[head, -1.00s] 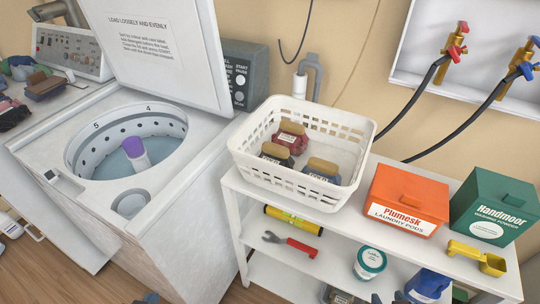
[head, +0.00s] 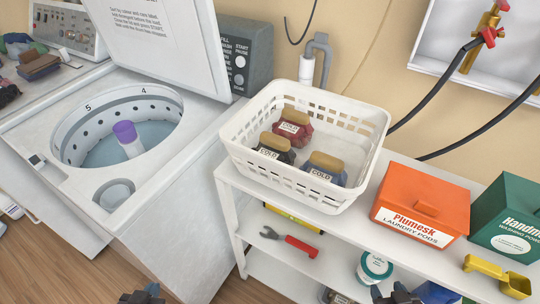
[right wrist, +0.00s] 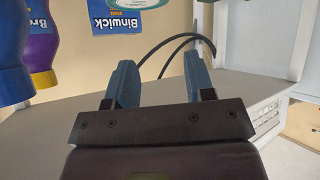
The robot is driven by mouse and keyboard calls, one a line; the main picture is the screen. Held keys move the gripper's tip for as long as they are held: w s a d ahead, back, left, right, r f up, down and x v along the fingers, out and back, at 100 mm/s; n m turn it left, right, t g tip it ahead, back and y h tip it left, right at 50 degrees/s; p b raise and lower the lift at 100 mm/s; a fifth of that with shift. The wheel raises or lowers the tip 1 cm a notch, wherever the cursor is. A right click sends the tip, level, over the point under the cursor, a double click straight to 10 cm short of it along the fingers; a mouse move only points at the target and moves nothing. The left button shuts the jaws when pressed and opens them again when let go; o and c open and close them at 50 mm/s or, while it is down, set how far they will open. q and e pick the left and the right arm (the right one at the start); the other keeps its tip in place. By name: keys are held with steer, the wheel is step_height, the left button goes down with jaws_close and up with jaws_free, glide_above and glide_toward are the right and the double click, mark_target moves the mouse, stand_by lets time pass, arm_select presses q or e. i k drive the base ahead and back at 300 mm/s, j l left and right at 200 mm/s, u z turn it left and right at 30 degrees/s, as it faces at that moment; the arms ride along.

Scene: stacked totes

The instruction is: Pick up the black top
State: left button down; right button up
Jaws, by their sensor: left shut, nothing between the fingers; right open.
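The black top (head: 287,156) is a dark folded bundle with a tan band and a "COLD" label. It lies in the white laundry basket (head: 350,100) on the shelf unit, front left among three bundles. A red bundle (head: 296,129) is behind it and a blue one (head: 326,170) to its right. My left gripper (head: 140,297) is shut and empty at the bottom edge of the head view, well below the basket. My right gripper (head: 400,293) is low in front of the shelf, apart from the basket. The right wrist view shows its fingers (right wrist: 160,85) open with nothing between them.
An open top-loading washer (head: 70,190) with a purple-capped agitator stands left of the shelf. An orange pods box (head: 420,208), a green powder box (head: 508,220) and a yellow scoop (head: 490,272) are right of the basket. A wrench (head: 290,243) lies on the lower shelf.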

mark_target(278, 147)
steer(key=k, duration=1.5)
